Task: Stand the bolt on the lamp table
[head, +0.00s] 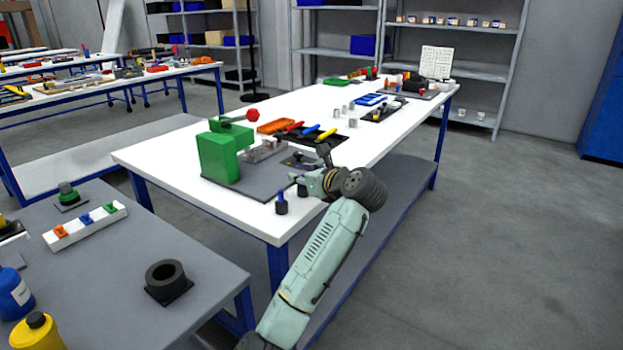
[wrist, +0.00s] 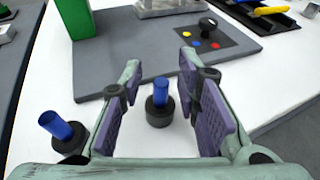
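Two blue cylinders with black round bases stand upright on the white workbench's front edge area; either may be the bolt. In the wrist view, one blue cylinder (wrist: 161,92) is between the fingers of my gripper (wrist: 159,75), with gaps on both sides. The other blue cylinder (wrist: 56,126) is left of the fingers; it also shows in the head view (head: 281,203). My gripper (head: 306,181) is open and empty, low over the bench in the head view. I cannot tell which surface is the lamp table.
A grey mat (wrist: 120,66) carries a green block (head: 219,158) and a dark panel (wrist: 203,38) with red, yellow and blue dots and a black knob. A grey table (head: 205,265) stands nearer, holding a black ring (head: 166,277) and bottles. Floor at the right is clear.

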